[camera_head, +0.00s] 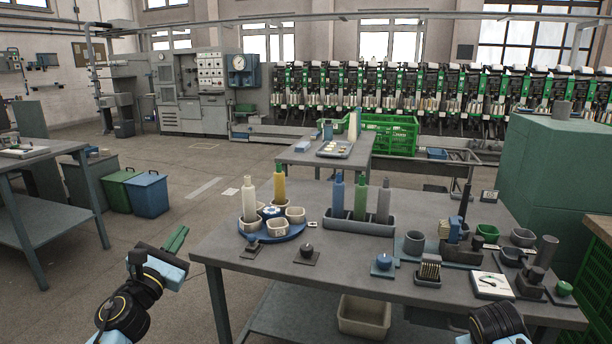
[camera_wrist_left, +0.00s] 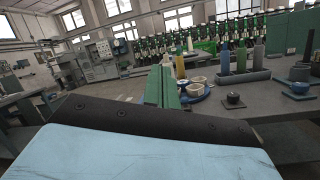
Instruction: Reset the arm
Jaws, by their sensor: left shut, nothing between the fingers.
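My left gripper (camera_head: 176,240) is at the lower left of the head view, in the air left of the table's front left corner. Its green fingers are shut together with nothing between them. The shut fingers also show in the left wrist view (camera_wrist_left: 161,87), pointing up and away. My right arm (camera_head: 497,325) shows only as a dark joint at the bottom right of the head view, and its gripper is out of the picture.
The grey table (camera_head: 330,262) holds a blue round tray (camera_head: 272,234) with cups and cones, a grey rack (camera_head: 357,224) of coloured cones, and several small fixtures. A blue bin (camera_head: 149,194) stands on the floor at the left. Open floor lies left of the table.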

